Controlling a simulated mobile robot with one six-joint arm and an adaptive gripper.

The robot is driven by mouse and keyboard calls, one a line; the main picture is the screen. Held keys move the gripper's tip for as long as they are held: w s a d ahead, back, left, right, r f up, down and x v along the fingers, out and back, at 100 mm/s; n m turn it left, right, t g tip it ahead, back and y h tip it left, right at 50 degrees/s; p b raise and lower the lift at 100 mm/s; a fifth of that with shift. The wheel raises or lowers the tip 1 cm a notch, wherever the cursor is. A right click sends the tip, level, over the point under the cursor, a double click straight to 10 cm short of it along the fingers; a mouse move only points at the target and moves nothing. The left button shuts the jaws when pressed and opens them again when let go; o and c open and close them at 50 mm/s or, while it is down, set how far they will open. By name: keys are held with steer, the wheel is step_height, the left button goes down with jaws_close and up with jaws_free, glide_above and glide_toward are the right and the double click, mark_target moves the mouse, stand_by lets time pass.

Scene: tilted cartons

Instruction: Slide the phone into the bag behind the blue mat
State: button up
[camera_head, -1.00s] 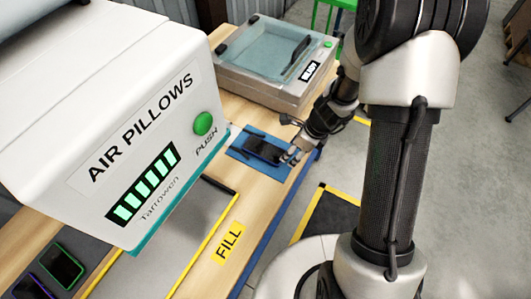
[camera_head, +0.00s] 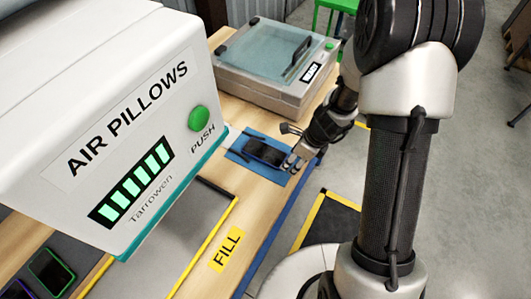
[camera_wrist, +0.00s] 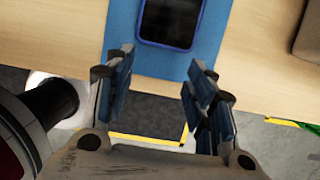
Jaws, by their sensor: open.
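The phone (camera_head: 265,152), dark with a blue rim, lies flat on the blue mat (camera_head: 240,157) on the wooden bench. In the wrist view the phone (camera_wrist: 171,18) shows at the top centre, on the mat (camera_wrist: 122,22). My gripper (camera_head: 294,163) is at the bench-edge side of the mat, close to the phone's near end. In the wrist view my gripper (camera_wrist: 161,60) has its fingers spread and nothing between them; the phone's end is just beyond the fingertips.
A grey machine with a clear lid (camera_head: 262,50) stands behind the mat. The white air-pillow machine (camera_head: 130,120) fills the left. A "FILL" label (camera_head: 227,248) marks the bench. Other phones (camera_head: 50,272) lie at the lower left. The bench's blue front edge (camera_head: 270,240) is near.

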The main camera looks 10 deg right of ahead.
mark_target(278, 158)
steer(key=shift+f, duration=0.1)
steer(key=shift+f+b, duration=1.15)
steer(key=shift+r+p, duration=0.25)
steer(key=shift+p, duration=0.05)
steer(key=shift+a, duration=0.1)
stand_by(0.5)
steer(key=shift+w+a, duration=0.2)
steer(key=shift+w+a+p, duration=0.6)
steer(key=shift+a, duration=0.25)
steer(key=shift+w+a+p, duration=0.55)
steer(key=shift+w+a, duration=0.05)
steer(key=shift+a, duration=0.25)
steer(key=shift+a, duration=0.1)
